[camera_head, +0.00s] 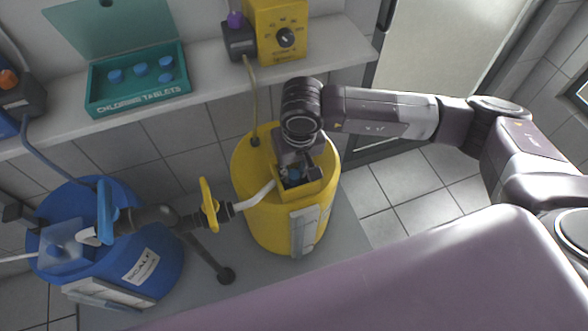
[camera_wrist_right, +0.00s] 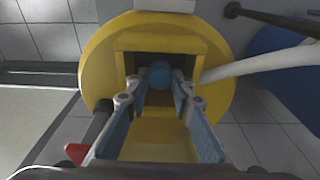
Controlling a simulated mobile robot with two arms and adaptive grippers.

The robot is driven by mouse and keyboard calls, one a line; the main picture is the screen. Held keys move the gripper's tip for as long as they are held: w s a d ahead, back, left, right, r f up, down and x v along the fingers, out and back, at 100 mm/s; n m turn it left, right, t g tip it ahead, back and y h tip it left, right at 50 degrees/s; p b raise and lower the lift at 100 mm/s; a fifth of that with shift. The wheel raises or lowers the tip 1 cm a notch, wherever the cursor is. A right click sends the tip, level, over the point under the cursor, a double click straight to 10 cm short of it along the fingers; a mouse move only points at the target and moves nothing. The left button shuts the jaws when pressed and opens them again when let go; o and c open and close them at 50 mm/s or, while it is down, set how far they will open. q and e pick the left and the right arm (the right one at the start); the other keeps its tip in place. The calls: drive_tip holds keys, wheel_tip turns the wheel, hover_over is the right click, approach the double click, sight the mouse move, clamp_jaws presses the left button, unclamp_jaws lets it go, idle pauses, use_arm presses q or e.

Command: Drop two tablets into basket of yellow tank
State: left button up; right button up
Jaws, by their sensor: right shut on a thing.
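The yellow tank (camera_head: 262,215) stands on the floor in the middle of the head view. Its square yellow basket (camera_head: 312,187) is open on top. My right gripper (camera_head: 292,176) points down at the basket, partly hiding it. In the right wrist view, my right gripper (camera_wrist_right: 158,84) is shut on a blue tablet (camera_wrist_right: 158,72), held between the fingertips at the dark opening of the basket (camera_wrist_right: 160,42). How deep the tablet is cannot be told. A teal box of chlorine tablets (camera_head: 140,101) on the shelf holds several blue tablets (camera_head: 140,69). My left gripper is not in view.
A blue tank (camera_head: 150,240) stands at the left. Pipes with a blue valve handle (camera_head: 106,212) and a yellow valve handle (camera_head: 209,204) run between the tanks. Tiled floor (camera_head: 400,195) at the right is clear.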

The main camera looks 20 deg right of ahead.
drive_tip(key=o, duration=0.9)
drive_tip(key=shift+o, duration=0.7)
drive_tip(key=shift+o, duration=1.3)
drive_tip(key=shift+r, duration=1.55)
wheel_tip(320, 180, up, 8)
drive_tip(key=p, duration=0.3)
drive_tip(key=shift+p, duration=0.3)
drive_tip(key=shift+s+f, duration=0.1)
